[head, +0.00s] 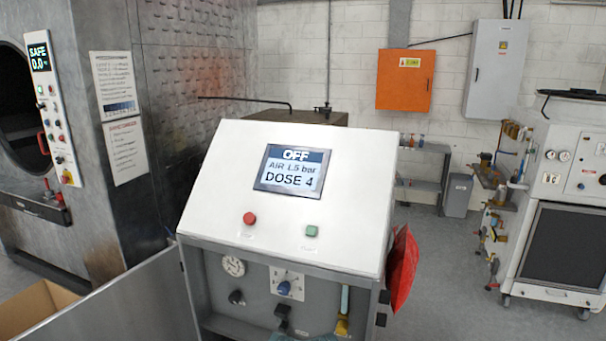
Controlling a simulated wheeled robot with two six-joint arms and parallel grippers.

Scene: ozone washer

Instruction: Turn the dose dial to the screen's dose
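The console's screen (291,169) reads OFF, AIR 1.5 bar and DOSE 4. Below the sloped white top, on the grey front panel, a blue dial (284,287) sits on a white scale plate (297,279). The scale marks and the dial's setting are too small to read. A round white gauge (233,266) and a black knob (236,297) are to the left of the dial. A red button (249,218) and a green button (312,230) are on the sloped top. Neither of my grippers shows in the head view.
Dark fittings (282,313) stand out just below the dial, and a yellow-handled valve (342,325) is to its right. A red item (402,270) hangs at the console's right side. An open cardboard box (35,307) lies at lower left. Open floor (450,290) is to the right.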

